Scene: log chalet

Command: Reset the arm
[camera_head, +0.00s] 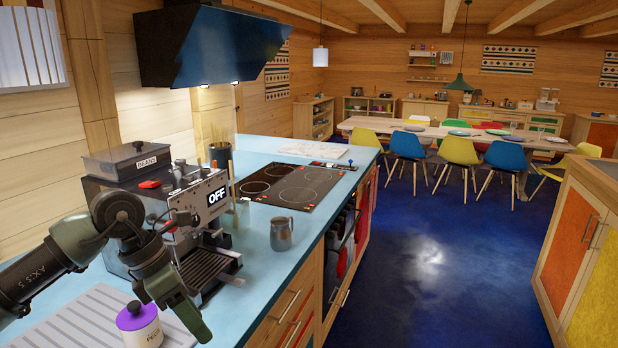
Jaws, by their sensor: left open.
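My left arm (50,262) comes in from the left edge and bends over the near end of the blue counter (262,232). My left gripper (175,302) hangs at its end, pointing down in front of the coffee machine. It is open and I see nothing held in it. My right gripper is not in view.
A coffee machine (205,200) with an OFF display stands close behind my left gripper. A metal jug (281,234) and a cooktop (292,187) lie beyond. Blue floor (425,255) is clear.

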